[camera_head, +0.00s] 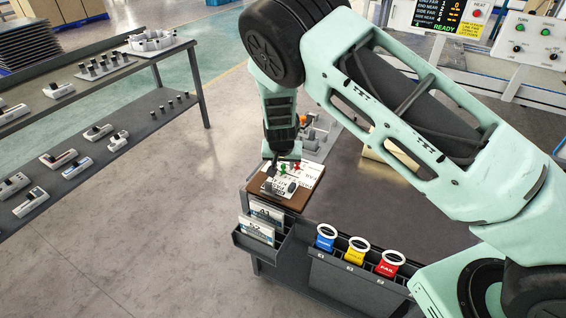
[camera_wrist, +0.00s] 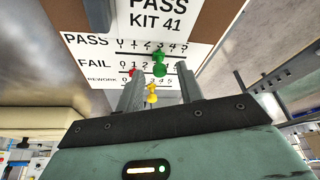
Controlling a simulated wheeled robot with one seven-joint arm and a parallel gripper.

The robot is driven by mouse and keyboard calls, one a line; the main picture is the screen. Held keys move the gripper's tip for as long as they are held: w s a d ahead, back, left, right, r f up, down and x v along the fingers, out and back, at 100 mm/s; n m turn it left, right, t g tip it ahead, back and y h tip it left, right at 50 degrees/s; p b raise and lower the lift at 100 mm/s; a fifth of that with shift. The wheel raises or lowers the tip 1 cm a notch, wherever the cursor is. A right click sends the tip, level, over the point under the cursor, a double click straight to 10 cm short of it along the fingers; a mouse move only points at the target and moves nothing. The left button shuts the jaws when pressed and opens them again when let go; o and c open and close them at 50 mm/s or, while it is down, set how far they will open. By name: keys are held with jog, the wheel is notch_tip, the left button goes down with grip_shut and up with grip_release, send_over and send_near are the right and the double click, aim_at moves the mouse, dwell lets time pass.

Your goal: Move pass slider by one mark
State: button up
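The tally board (camera_head: 305,203) lies on the bench corner in the head view. Its white sheet (camera_wrist: 100,72) shows PASS, FAIL and REWORK rows with number marks in the wrist view. The green pass slider (camera_wrist: 159,62) stands on the PASS row, its head covering part of the scale near mark 3; its exact mark is unclear. A red slider (camera_wrist: 133,71) is on the FAIL row and a yellow slider (camera_wrist: 152,93) on the REWORK row. My gripper (camera_wrist: 160,70) is open over the board. Its fingers are apart, with the green slider between the tips in the picture; contact cannot be told.
A dark shelf rack (camera_head: 200,95) with metal parts stands left. A control panel (camera_head: 530,42) is at upper right.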

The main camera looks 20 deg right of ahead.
grip_shut()
jog(key=shift+w, duration=0.1)
jog(key=shift+w+a, duration=0.55)
jog(key=shift+a, duration=0.05)
grip_release()
